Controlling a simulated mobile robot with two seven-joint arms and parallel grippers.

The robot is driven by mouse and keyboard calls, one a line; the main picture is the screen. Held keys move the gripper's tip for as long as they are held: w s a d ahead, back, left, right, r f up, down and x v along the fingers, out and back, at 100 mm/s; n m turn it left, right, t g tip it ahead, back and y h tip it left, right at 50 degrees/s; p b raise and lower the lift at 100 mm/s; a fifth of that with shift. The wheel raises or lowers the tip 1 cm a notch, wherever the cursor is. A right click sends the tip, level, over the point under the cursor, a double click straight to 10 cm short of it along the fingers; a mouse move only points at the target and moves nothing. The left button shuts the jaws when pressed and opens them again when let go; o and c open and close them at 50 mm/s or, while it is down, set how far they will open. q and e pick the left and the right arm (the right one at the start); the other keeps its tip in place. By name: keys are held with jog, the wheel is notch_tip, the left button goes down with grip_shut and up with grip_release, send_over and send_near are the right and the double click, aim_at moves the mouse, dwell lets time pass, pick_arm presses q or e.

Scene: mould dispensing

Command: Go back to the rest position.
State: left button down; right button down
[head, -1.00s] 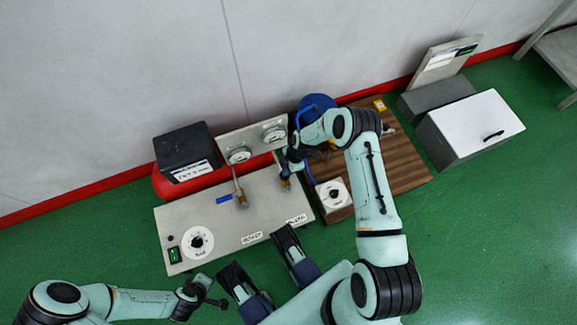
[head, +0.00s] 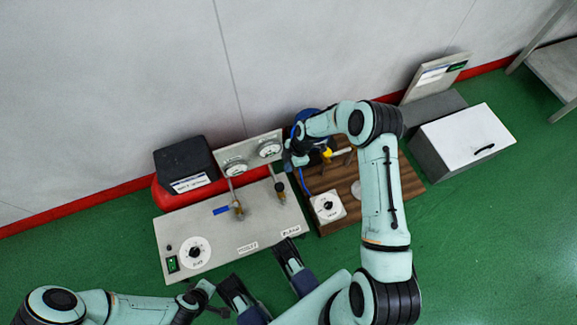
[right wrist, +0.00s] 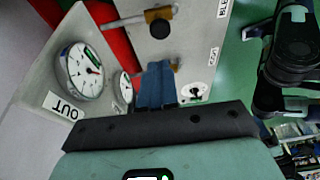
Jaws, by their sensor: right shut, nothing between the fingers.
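My right arm reaches over the wooden board, and my right gripper (head: 291,163) points down near the gauge panel, mostly hidden by its wrist. In the right wrist view its blue fingers (right wrist: 157,80) are together, with nothing between them. The grey bench plate lies beyond the fingertips. The valve with a black knob (head: 279,187) stands on the plate, apart from the gripper. My left gripper (head: 260,268) is at the bottom centre, its dark fingers wide apart and empty.
The grey plate (head: 200,225) carries a blue-handled valve (head: 237,208) and a dial. Behind it are the gauge panel (head: 250,153) and a black box (head: 185,160). The wooden board (head: 405,185) holds a white dial box (head: 327,205). A white-lidded box (head: 465,130) stands right.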

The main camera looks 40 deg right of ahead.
dwell(0.3)
